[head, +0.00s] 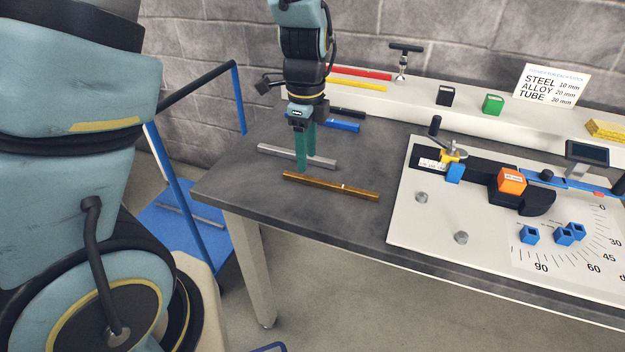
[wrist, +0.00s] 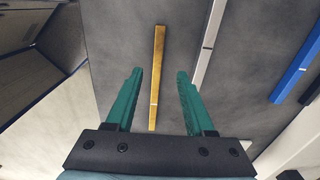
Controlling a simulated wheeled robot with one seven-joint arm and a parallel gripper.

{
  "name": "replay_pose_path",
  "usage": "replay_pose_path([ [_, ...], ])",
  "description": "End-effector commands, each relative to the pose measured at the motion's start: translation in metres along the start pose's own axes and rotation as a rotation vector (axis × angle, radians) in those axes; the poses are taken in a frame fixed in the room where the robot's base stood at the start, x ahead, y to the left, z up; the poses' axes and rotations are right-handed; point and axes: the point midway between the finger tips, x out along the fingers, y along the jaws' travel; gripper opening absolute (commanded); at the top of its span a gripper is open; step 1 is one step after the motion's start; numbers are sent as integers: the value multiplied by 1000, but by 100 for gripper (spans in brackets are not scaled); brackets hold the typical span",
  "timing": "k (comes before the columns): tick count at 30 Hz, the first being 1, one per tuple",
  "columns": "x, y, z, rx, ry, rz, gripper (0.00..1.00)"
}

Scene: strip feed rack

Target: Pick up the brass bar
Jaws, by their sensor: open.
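The brass bar (head: 330,186) lies flat on the dark grey bench top near its front edge, with a small light mark on it. In the wrist view the brass bar (wrist: 157,75) runs lengthwise, and its near end shows between the two green fingers. My gripper (head: 306,166) is open and empty, with its fingers pointing down beside the left part of the bar in the head view. In the wrist view my gripper (wrist: 160,78) has its fingers apart, one on each side of the bar. I cannot tell the fingers' exact height over the bench.
A silver bar (head: 325,162) lies just behind the brass bar, and a blue bar (head: 343,126) and a black bar lie farther back. A white plate (head: 410,220) with a clamp, an orange block (head: 512,181) and blue cubes fills the right. Red and yellow bars lie on the back ledge.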

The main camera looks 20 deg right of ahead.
Motion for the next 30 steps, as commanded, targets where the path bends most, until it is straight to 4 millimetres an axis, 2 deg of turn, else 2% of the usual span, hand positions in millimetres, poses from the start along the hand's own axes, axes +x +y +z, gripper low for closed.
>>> replay_pose_path([
  [10,42,5,0,-1,-1,4,54],
  [20,50,5,0,0,-1,0,54],
  [30,49,4,0,-1,-1,0,17],
])
